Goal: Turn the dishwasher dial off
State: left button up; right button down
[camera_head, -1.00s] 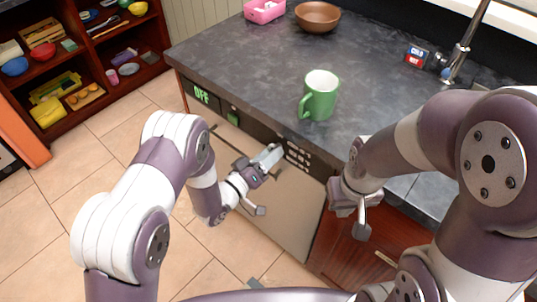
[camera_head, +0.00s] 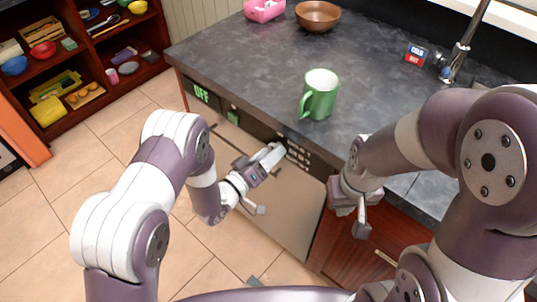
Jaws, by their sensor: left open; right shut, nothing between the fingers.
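The dishwasher (camera_head: 285,212) is built in under the dark counter, with a pale door and a black control strip. A lit green display (camera_head: 201,93) at the strip's left end reads OFF. A green part (camera_head: 233,117), which may be the dial, sits to the right of it. Several small pale buttons (camera_head: 298,155) are at the strip's right. My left gripper (camera_head: 268,183) is open in front of the strip, left of the buttons; one finger reaches up by the strip and I cannot tell if it touches. My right gripper (camera_head: 358,218) is shut and empty, near the wooden cabinet.
A green mug (camera_head: 319,95) stands near the counter's (camera_head: 240,60) front edge, above the strip. A brown bowl (camera_head: 317,16), a pink container (camera_head: 265,9) and a faucet (camera_head: 460,50) are further back. A shelf (camera_head: 75,65) stands at left; the tiled floor is clear.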

pick_arm(q)
jog(key=v, duration=1.2)
jog(key=shift+s+a, duration=0.25)
